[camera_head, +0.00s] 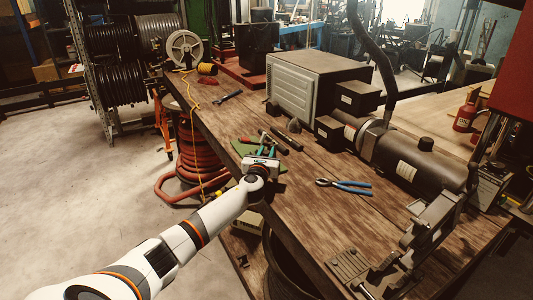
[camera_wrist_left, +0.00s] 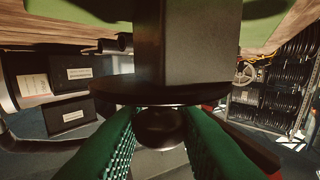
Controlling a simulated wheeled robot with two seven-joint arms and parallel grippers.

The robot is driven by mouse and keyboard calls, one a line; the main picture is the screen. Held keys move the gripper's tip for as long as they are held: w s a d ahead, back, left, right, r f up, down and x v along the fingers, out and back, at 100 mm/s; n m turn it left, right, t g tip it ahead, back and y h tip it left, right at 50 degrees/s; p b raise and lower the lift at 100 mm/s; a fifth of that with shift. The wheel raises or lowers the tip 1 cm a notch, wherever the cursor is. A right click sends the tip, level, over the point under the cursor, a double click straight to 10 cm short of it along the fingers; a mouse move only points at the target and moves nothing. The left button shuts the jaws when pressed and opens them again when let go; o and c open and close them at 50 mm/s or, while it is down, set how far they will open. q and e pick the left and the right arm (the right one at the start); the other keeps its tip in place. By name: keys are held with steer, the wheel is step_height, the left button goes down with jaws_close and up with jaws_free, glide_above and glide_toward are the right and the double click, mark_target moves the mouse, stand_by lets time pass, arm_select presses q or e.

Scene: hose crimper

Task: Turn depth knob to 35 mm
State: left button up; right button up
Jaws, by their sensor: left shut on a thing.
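A dark round knob (camera_wrist_left: 160,127) shows in the left wrist view below a wide dark disc (camera_wrist_left: 160,94) and a grey-black block (camera_wrist_left: 190,45). My left gripper (camera_wrist_left: 160,112) has a green ridged finger on each side of this knob and is shut on it. No depth scale or number is readable, so the knob's setting cannot be told. In the head view my left gripper (camera_head: 264,151) is at the near-left part of the workbench, and the knob is hidden there by the gripper and small size. My right gripper is not in view.
On the wooden workbench (camera_head: 330,215), pliers with blue handles (camera_head: 345,186) lie right of my gripper. A grey metal box (camera_head: 310,82), black boxes (camera_head: 357,97) and a dark cylinder machine (camera_head: 415,155) stand behind. A coiled red hose (camera_head: 200,165) stands beside the bench's left edge.

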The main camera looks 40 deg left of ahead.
arm_select(q)
steer(key=shift+n+y, duration=0.3)
steer(key=shift+d+n+g+y, duration=0.1)
steer(key=shift+n+g+y, duration=0.55)
steer(key=shift+y, duration=0.25)
steer(key=shift+w+n+g+y, duration=0.1)
steer(key=shift+n+g+y, duration=0.7)
steer(key=shift+y, duration=0.2)
steer(key=n+g+y+b, duration=0.1)
steer(key=n+g+y, duration=0.1)
steer(key=g+y, duration=0.1)
steer(key=shift+f+n+g, duration=0.15)
steer(key=shift+n+g, duration=0.1)
steer(key=shift+n, duration=0.1)
steer(key=n+g+y+b, duration=0.1)
steer(key=n+g+b, duration=0.1)
steer(key=b, duration=0.3)
steer(key=n+g+y+b, duration=0.1)
steer(key=n+g+b, duration=0.2)
steer(key=g+b, duration=0.2)
steer(key=shift+y, duration=0.4)
steer(key=shift+n+g+b, duration=0.5)
steer(key=shift+g+b, duration=0.4)
steer(key=shift+b, duration=0.25)
steer(key=shift+r, duration=0.2)
steer(key=o, duration=0.6)
